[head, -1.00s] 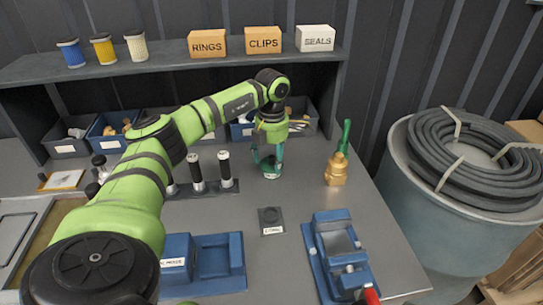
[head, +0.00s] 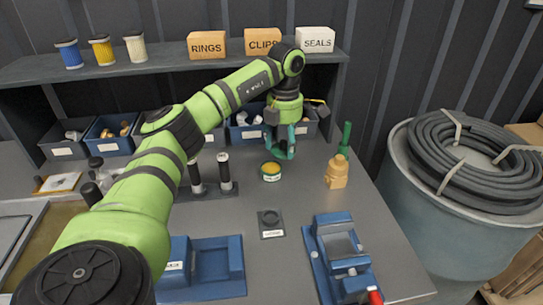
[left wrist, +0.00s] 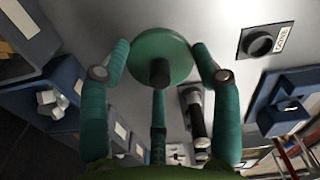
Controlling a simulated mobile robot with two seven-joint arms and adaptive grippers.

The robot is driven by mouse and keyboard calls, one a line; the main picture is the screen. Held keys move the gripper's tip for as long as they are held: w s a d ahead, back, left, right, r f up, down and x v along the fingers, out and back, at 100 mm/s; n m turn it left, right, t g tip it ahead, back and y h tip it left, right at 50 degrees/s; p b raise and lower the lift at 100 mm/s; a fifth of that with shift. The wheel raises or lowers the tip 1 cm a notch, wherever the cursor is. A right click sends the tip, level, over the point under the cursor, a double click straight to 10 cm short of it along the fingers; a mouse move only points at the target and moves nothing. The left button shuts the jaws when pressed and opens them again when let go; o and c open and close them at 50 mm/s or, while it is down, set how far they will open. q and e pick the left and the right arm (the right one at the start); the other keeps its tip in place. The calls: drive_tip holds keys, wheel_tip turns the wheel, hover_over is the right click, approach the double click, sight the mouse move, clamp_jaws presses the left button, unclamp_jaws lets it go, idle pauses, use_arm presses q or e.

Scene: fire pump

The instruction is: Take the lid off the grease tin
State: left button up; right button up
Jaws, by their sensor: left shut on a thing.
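The grease tin (head: 271,172) stands upright on the grey bench, a small green can with a pale label. Its top is open and yellow-brown grease shows inside. My left gripper (head: 284,148) is above and slightly right of the tin, apart from it, fingers pointing down. In the left wrist view my gripper (left wrist: 160,62) is shut on the lid (left wrist: 172,48), a round green disc with a dark knob in its middle. The lid is largely hidden by the fingers in the head view. My right gripper is not in view.
Black-handled tools stand left; blue bins line the back under a shelf. Bench between holder and vise is clear.

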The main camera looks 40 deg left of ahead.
use_arm(q)
drive_tip(key=shift+w+d+r, duration=2.45)
drive_tip(key=shift+w+d, duration=0.7)
drive_tip(key=shift+d, duration=0.15)
drive_tip(key=s+d+f+p, duration=0.1)
drive_tip(key=s+d+p, duration=0.1)
drive_tip(key=s+d, duration=0.35)
drive_tip(key=s+d+f+p, duration=0.1)
drive_tip(key=s+d+f, duration=0.15)
drive_tip(key=d, duration=0.65)
drive_tip(key=p, duration=0.3)
hover_over(305, 198)
wheel_tip(305, 198, down, 6)
drive_tip(key=shift+r, duration=0.15)
wheel_tip(305, 198, down, 4)
drive_tip(key=shift+f+p, duration=0.1)
drive_tip(key=shift+p, duration=0.4)
drive_tip(key=shift+f, duration=0.1)
